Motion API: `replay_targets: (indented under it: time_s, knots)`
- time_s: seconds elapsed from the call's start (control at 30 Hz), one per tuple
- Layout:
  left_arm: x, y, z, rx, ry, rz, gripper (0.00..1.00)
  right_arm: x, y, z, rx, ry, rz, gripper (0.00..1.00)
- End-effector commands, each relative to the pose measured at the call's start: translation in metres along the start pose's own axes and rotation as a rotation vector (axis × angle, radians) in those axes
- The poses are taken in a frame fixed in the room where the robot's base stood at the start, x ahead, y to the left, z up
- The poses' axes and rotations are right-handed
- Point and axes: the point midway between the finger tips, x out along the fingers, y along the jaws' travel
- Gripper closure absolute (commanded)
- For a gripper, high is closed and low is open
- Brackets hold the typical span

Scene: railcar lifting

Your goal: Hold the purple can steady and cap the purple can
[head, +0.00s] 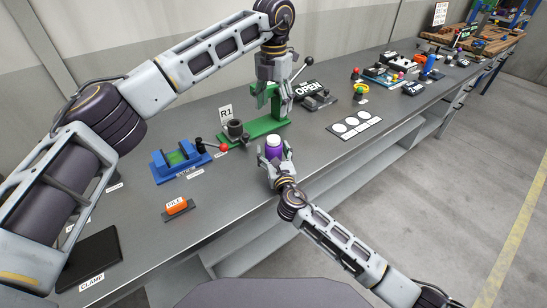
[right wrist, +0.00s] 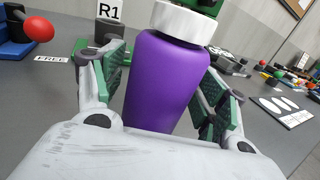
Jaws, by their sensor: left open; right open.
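The purple can (head: 273,153) stands upright on the grey bench near its front edge. A white cap (head: 273,141) sits on its top, and the right wrist view shows the same white cap (right wrist: 184,20) above the purple body (right wrist: 168,85). My right gripper (head: 275,157) is open around the can, with one green-padded finger on each side. In the right wrist view, a gap shows beside the left finger; contact at the right finger is unclear. My left gripper (head: 271,104) is open and empty, pointing down above the bench, behind and higher than the can.
A green fixture (head: 265,127) with a dark cup by the R1 sign (head: 226,112) stands behind the can. A blue clamp (head: 180,164) with a red-knobbed lever and an orange FILE block (head: 177,206) lie left. A white-circled plate (head: 354,126) lies right.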

Motion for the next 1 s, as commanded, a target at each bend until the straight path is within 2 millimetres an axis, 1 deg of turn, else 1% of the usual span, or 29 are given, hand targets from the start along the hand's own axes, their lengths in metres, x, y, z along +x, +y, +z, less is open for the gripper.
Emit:
replay_targets:
  time_s: [0.17,0.37,0.57,1.0]
  knots:
    - [0.000,0.000,0.000,0.000,0.000,0.000,0.39,-0.003,0.000,0.000,0.000,0.000,0.000,0.27]
    - [0.000,0.000,0.000,0.000,0.000,0.000,0.39,-0.015,0.000,-0.001,-0.001,0.001,0.001,0.27]
    - [0.000,0.000,0.000,0.000,0.000,0.000,0.39,-0.036,0.000,-0.001,-0.001,0.001,0.000,0.27]
    - [0.000,0.000,0.000,0.000,0.000,0.000,0.39,-0.090,0.000,-0.001,0.001,0.002,0.001,0.27]
